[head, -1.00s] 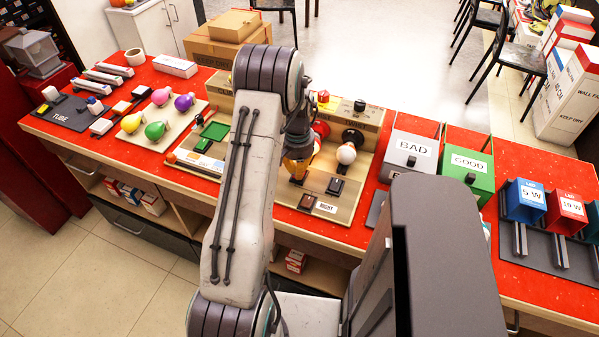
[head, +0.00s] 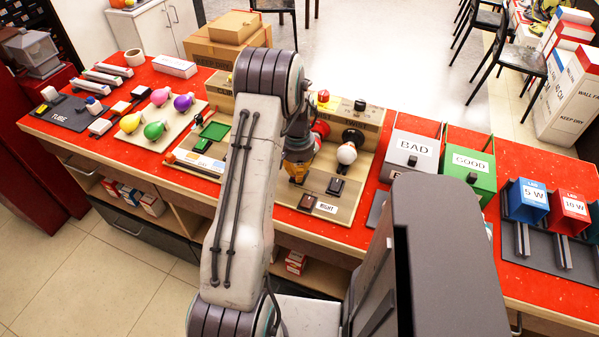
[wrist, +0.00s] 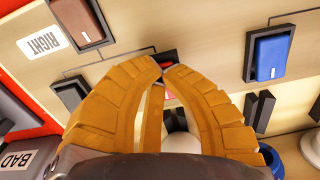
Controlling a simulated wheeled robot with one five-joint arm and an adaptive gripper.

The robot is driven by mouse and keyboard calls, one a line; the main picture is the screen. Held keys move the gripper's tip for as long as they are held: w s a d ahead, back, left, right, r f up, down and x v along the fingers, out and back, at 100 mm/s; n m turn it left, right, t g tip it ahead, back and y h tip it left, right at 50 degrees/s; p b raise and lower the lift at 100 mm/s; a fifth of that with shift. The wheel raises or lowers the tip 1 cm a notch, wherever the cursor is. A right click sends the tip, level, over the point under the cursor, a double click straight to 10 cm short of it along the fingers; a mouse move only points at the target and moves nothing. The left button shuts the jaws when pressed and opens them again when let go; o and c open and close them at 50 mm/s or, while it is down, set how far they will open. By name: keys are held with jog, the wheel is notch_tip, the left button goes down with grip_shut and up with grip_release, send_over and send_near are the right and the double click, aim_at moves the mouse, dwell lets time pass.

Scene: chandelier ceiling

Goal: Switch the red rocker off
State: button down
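A red rocker (wrist: 168,63) shows only as a small red patch just beyond my fingertips in the wrist view. The fingers cover most of it, so I cannot tell its position or whether they touch it. My gripper (wrist: 161,69) has orange fingers with their tips drawn together, and nothing is visibly held. In the head view my gripper (head: 297,174) points down over the beige switch panel (head: 335,208), and the red rocker is hidden there. A brown rocker (wrist: 80,18) and a blue rocker (wrist: 270,52) flank it in the wrist view.
A dark rocker (head: 336,186) and a white bulb (head: 346,153) are right of my gripper. A red bulb (head: 320,129) is behind it. BAD (head: 412,150) and GOOD (head: 468,165) boxes stand farther right.

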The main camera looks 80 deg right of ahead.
jog(key=shift+a, duration=0.1)
jog(key=shift+r+p, duration=2.05)
jog(key=shift+r, duration=1.35)
